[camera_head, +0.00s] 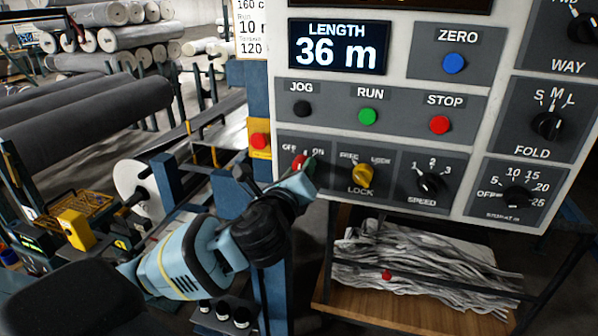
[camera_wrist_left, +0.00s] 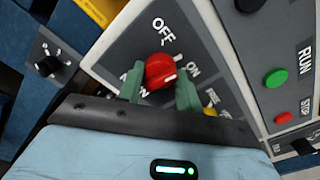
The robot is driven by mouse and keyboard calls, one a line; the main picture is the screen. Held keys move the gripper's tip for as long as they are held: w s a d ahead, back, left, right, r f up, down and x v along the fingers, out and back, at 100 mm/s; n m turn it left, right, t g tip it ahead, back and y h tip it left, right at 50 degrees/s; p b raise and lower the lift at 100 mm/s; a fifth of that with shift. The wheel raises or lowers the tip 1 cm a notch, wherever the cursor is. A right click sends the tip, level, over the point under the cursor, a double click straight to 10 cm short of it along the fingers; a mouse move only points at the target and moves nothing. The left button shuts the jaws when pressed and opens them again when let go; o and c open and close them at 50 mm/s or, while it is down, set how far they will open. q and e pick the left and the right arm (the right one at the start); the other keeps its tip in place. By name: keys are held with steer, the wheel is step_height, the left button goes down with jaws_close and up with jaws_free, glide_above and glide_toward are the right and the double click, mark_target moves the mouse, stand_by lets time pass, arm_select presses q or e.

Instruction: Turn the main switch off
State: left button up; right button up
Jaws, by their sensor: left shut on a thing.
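The main switch is a red knob (camera_head: 298,161) at the lower left of the control panel, with OFF and ON printed above it. In the left wrist view the red knob (camera_wrist_left: 160,68) sits in the middle. Its small white mark is on the side nearer ON than OFF. My left gripper (camera_head: 307,167) reaches up to the panel from the lower left. In the wrist view its two green fingers (camera_wrist_left: 158,86) stand on either side of the knob and are shut on it. The fingers hide part of the knob's surroundings.
A yellow LOCK knob (camera_head: 362,176) and a black SPEED knob (camera_head: 431,184) sit to the right. Above are the black JOG, green RUN (camera_head: 368,116) and red STOP (camera_head: 439,125) buttons. A red button on a yellow box (camera_head: 259,141) is close on the left.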

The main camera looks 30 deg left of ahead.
arm_select(q)
steer(key=n, duration=0.5)
steer(key=shift+n, duration=0.3)
steer(key=n, duration=0.4)
steer(key=shift+n, duration=0.4)
steer(key=o, duration=1)
steer(key=shift+r, duration=0.1)
steer(key=v, duration=0.8)
steer(key=shift+w, duration=0.1)
